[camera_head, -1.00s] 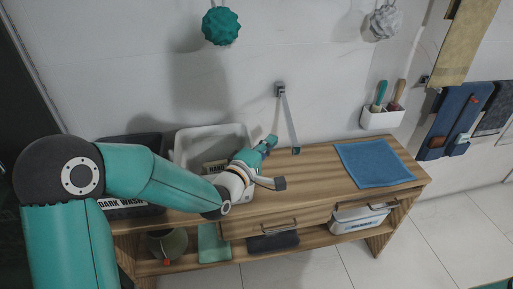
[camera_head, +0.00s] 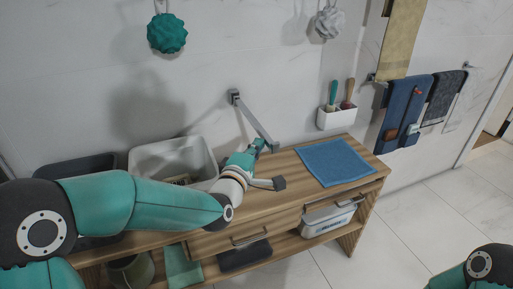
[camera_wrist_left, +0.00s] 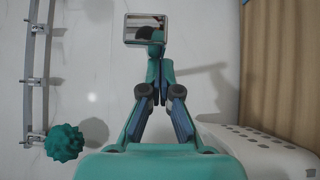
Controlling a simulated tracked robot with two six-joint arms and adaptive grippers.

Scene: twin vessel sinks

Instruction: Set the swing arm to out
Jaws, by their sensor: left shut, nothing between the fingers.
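The swing arm (camera_head: 256,122) is a grey metal bar. It runs from a wall bracket (camera_head: 234,97) out and down to the right over the wooden counter. My left gripper (camera_head: 258,146) is shut with nothing in it, close to the left side of the bar's free end. In the left wrist view my shut fingertips (camera_wrist_left: 157,42) overlap the lower edge of a shiny square metal end piece (camera_wrist_left: 146,19), likely the swing arm's; I cannot tell if they touch. My right gripper is out of view.
A blue cloth (camera_head: 333,162) lies on the counter right of the swing arm. A white holder (camera_head: 337,119) with brushes hangs on the wall behind. A white basin (camera_head: 150,158) stands left of my gripper. A teal spiky ball (camera_head: 167,34) hangs above.

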